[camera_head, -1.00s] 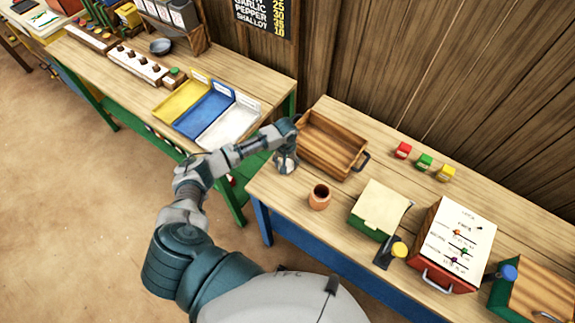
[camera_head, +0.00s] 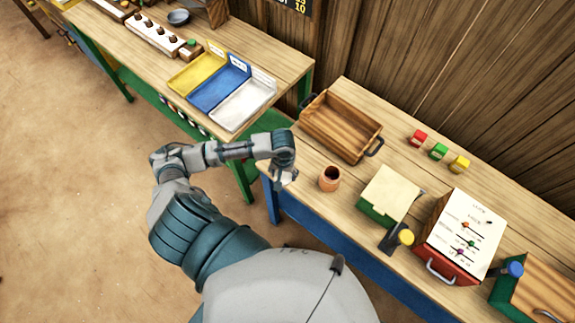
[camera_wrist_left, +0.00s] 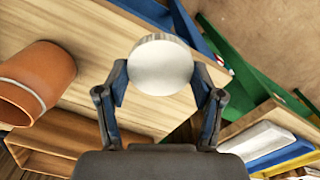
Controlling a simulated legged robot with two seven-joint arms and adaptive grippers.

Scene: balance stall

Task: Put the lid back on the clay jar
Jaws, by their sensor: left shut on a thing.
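The clay jar (camera_head: 329,179) stands upright and uncovered near the front left of the right-hand table. It also shows at the left of the left wrist view (camera_wrist_left: 42,75), orange-brown. My left gripper (camera_head: 288,179) is beside the jar, to its left and apart from it, above the table's left end. In the left wrist view its fingers are shut on a pale round lid (camera_wrist_left: 161,62), held by its edges. The lid is barely visible in the head view. My right gripper is not in view.
A wooden tray (camera_head: 312,132) with dark handles lies behind the jar. A green box (camera_head: 364,208) with a cream top stands to its right. Three small red, green and yellow blocks sit at the back. A gap separates this table from the left one with coloured trays (camera_head: 220,91).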

